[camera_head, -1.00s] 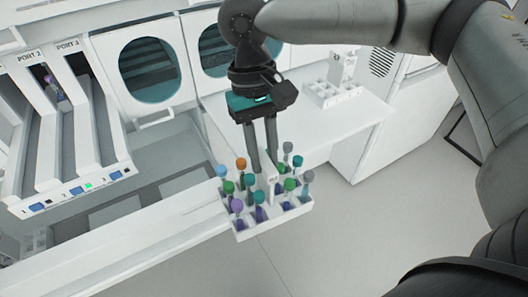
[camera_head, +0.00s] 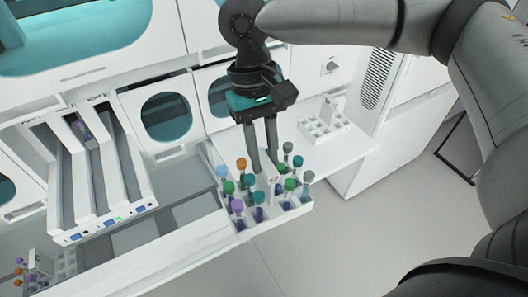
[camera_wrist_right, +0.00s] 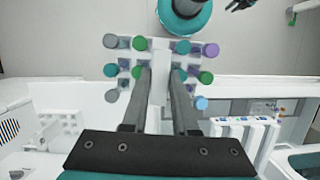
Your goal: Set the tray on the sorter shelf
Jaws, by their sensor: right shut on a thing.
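The white tray (camera_head: 247,229) holds several tubes with purple, green, teal, blue, orange and grey caps. My right gripper (camera_head: 264,175) is shut on the tray's upright middle handle and holds the tray level in the air, over the front edge of the white counter. The tray also shows in the right wrist view (camera_wrist_right: 157,98), with the gripper's two fingers (camera_wrist_right: 162,88) on either side of its handle. The sorter shelf cannot be told for certain; a white sorter unit with sloping channels (camera_head: 105,185) stands at the left. My left gripper is not in view.
An empty white rack (camera_head: 326,128) stands on the white side table (camera_head: 345,150) at the right. Another rack with several tubes (camera_head: 38,265) is at the lower left. Round-windowed machines line the back. The floor at the lower right is clear.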

